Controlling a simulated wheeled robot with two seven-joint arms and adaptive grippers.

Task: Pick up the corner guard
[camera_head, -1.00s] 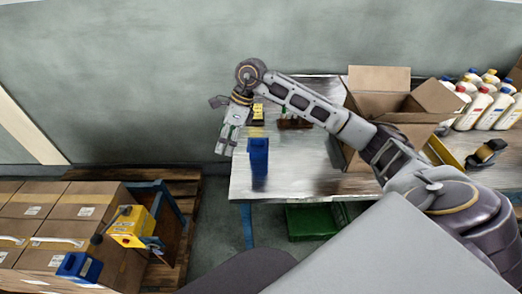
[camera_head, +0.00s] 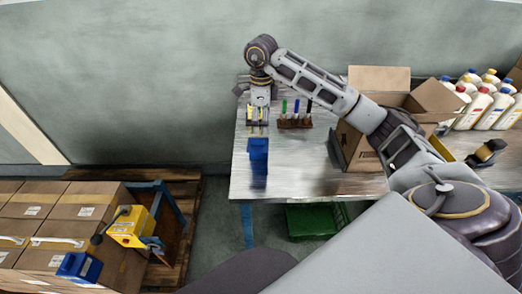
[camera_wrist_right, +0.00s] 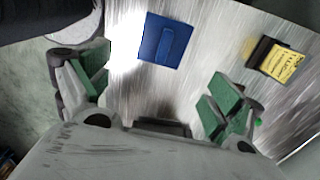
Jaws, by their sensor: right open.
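A blue corner guard (camera_head: 258,150) is on the metal table near its left front part. In the right wrist view it is a blue block with a raised middle (camera_wrist_right: 167,40). My right gripper (camera_head: 258,128) is just behind it in the head view, pointing down. In the wrist view the right gripper's green-padded fingers (camera_wrist_right: 160,92) are spread wide with nothing between them, and the guard lies beyond the fingertips, apart from them. Another blue piece (camera_head: 80,267) sits on the cartons at left. My left gripper is not in view.
A yellow-labelled black item (camera_wrist_right: 282,60) lies near the guard. A rack with several coloured pens (camera_head: 295,121) stands behind right. An open carton (camera_head: 372,150) and several bottles (camera_head: 485,105) fill the table's right. A strapping tool (camera_head: 130,228) is on the cartons.

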